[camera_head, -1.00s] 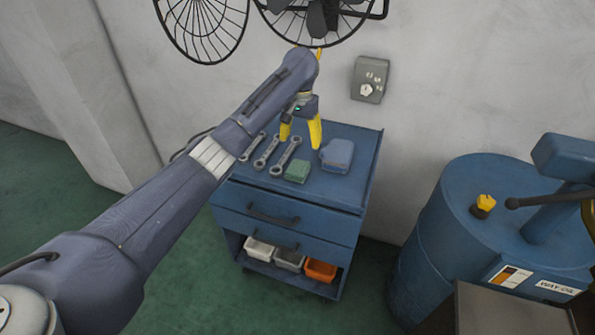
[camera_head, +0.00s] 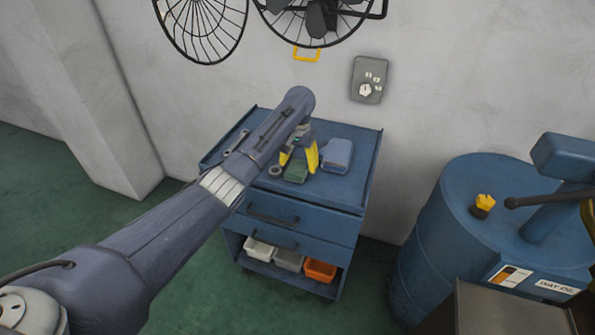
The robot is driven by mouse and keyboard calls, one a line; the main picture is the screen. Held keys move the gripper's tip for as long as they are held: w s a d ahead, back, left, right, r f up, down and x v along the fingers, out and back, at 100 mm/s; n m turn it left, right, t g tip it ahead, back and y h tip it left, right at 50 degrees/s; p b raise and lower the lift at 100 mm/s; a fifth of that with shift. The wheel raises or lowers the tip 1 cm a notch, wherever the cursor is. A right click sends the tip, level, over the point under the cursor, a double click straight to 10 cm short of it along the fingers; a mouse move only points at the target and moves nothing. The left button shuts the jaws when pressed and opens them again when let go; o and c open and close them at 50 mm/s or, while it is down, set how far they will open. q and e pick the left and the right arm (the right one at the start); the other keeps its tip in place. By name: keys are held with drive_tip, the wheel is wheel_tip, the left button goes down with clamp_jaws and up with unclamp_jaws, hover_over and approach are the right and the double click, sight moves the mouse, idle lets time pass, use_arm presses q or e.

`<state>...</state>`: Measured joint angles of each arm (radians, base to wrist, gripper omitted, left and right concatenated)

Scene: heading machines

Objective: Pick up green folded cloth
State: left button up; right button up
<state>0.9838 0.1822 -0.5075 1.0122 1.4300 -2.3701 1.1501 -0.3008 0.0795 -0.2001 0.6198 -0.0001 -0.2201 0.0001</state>
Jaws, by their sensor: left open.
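The green folded cloth (camera_head: 296,173) lies on top of the blue tool cart (camera_head: 335,190), near its front middle. My left gripper (camera_head: 298,166) has yellow fingers and is open. It points down over the cloth, with one fingertip at the cloth's left side and the other at its right. I cannot tell whether the fingers touch the cloth or how far above the cart top they are. My right gripper is not in view.
A blue folded cloth (camera_head: 337,154) lies just right of the gripper. Wrenches (camera_head: 237,142) lie to the left, partly hidden by my arm. A blue drum (camera_head: 430,230) stands right of the cart. Bins (camera_head: 320,270) sit on its lower shelf.

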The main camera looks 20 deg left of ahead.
sight(299, 165)
use_arm(q)
drive_tip(key=shift+f, duration=0.55)
drive_tip(key=c, duration=1)
drive_tip(key=shift+r, duration=0.2)
wheel_tip(299, 165, up, 20)
drive_tip(key=shift+f, duration=0.15)
